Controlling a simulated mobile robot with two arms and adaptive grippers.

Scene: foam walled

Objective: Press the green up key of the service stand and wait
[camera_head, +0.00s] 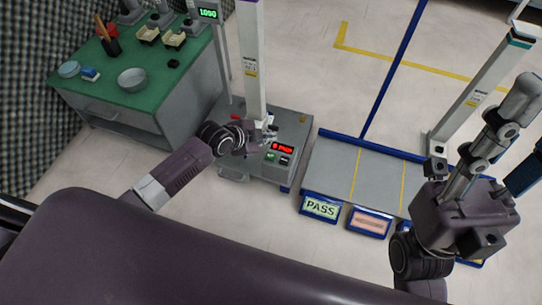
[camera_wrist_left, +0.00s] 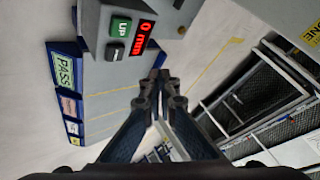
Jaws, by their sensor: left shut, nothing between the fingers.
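The service stand (camera_head: 300,130) is a grey box with a white column (camera_head: 252,60), left of centre in the head view. Its green up key (camera_head: 270,156) sits below a red-lit display (camera_head: 283,148), beside a dark key (camera_head: 285,161). In the left wrist view the green key (camera_wrist_left: 121,27) reads UP and the display (camera_wrist_left: 141,37) reads 0 mm. My left gripper (camera_head: 267,138) is over the stand's top, close to the keys; its fingers (camera_wrist_left: 161,78) are shut and empty. In the wrist view the fingertips appear apart from the green key. My right arm is at the right; its fingers are unclear.
A green-topped bench (camera_head: 150,95) with bowls and trays stands at the left. A grey platform (camera_head: 335,165) with blue edges and a PASS panel (camera_head: 321,207) adjoins the stand's right. Another white post (camera_head: 480,85) stands at the right. Open floor lies behind.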

